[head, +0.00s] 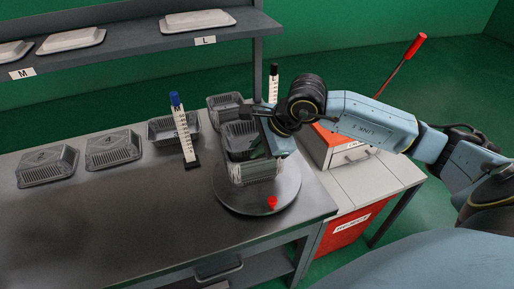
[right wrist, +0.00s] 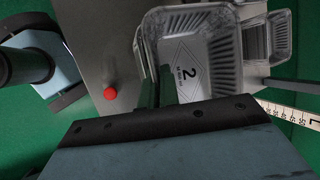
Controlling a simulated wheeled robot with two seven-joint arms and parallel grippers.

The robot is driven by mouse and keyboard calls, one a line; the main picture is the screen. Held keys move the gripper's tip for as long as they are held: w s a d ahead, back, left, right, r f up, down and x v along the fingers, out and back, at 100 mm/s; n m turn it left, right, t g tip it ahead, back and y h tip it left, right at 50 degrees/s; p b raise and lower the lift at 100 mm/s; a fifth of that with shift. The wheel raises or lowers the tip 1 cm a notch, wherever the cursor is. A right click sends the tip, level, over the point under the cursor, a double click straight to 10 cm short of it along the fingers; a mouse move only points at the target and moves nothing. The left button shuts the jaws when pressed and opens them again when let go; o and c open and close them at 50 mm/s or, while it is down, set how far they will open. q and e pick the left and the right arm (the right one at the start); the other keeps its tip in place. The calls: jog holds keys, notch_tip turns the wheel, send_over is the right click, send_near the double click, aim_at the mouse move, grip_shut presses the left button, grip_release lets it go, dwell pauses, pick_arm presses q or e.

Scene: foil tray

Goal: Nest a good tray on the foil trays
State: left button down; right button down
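My right gripper (right wrist: 152,72) has its two dark fingers close together at the side wall of a foil tray (right wrist: 190,20). It appears shut on that wall; the contact is partly hidden. The tray is open side up with a label reading 2 on its floor. In the head view this tray (head: 238,132) is tilted, above and behind the foil trays (head: 258,175) on the round plate (head: 230,195). The gripper hides part of both. My left gripper is not in view.
Upright foil trays (head: 158,130) (head: 222,101) stand at the back of the table (head: 130,215). A ruler post with a blue top (head: 183,130) stands left of the plate. A red knob (head: 272,202) is at the plate's front. A shelf (head: 130,42) holds lidded trays. The front left is clear.

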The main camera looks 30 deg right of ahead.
jog(key=shift+r, duration=0.25)
jog(key=c, duration=1.6)
grip_release()
jog(key=shift+o, duration=0.2)
jog(key=v, duration=1.3)
jog(key=shift+r+b, duration=0.2)
jog(key=shift+b, duration=0.1)
jog(key=shift+s, duration=0.2)
